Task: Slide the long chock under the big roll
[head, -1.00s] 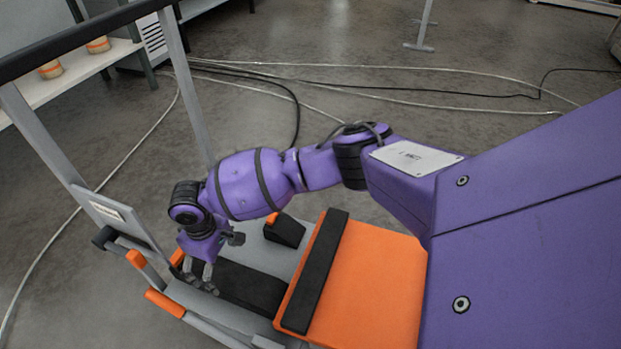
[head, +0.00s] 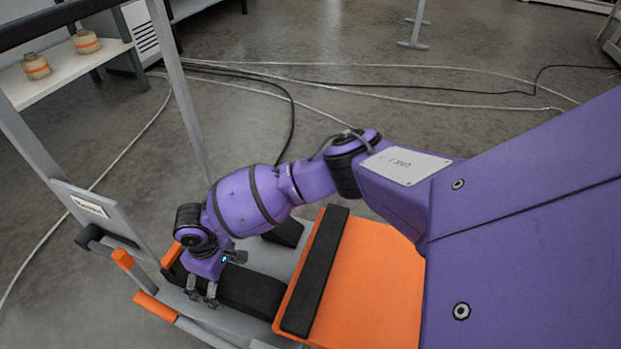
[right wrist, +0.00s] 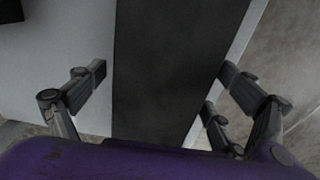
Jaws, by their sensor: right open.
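The long chock (head: 250,290) is a long black block with an orange end, lying on a pale grey deck (head: 208,321). My right gripper (head: 202,293) points down at the left part of this chock, with its fingers open. In the right wrist view the dark chock (right wrist: 168,65) runs between the spread fingers (right wrist: 165,90), with a gap visible on both sides. My right forearm hides part of the deck. I cannot make out the big roll in either view. My left gripper is not in view.
A short black chock (head: 287,233) sits behind my right forearm. An orange panel with a black strip (head: 318,270) is right of the long chock. A grey upright frame (head: 180,90) and orange-ended handles (head: 156,306) stand at left. Cables (head: 400,85) cross the floor behind.

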